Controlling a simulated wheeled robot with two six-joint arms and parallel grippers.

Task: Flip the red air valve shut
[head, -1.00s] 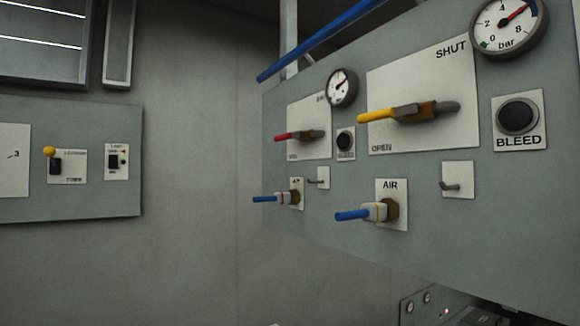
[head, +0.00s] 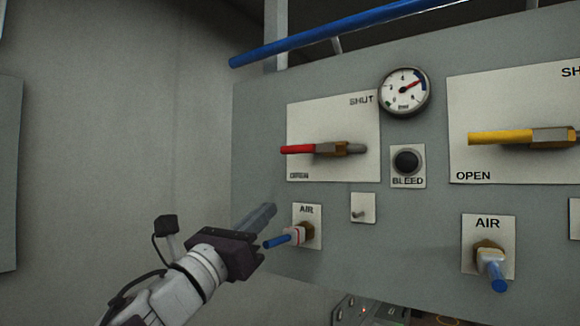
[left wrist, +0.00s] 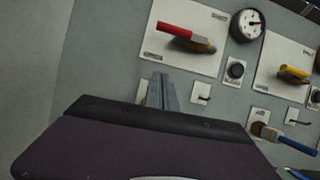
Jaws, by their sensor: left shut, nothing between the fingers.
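The red-handled air valve (head: 316,149) is on a white plate (head: 305,174) marked SHUT at the upper right and, it seems, OPEN at the lower left. Its red lever lies about level, the red end pointing left. It also shows in the left wrist view (left wrist: 178,33), red end to the upper left. My left gripper (head: 267,213) is shut and empty, in front of the panel, below and to the left of the red lever and apart from it. Its fingers show in the left wrist view (left wrist: 163,92), below the red valve's plate. My right gripper is out of view.
A blue AIR hose fitting (head: 285,239) sits close to the right of my left gripper. A gauge (head: 404,91), a BLEED button (head: 407,162) and a small hook (head: 360,212) lie to the right. A yellow-handled valve (head: 520,137) is farther right. The grey wall area at left is clear.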

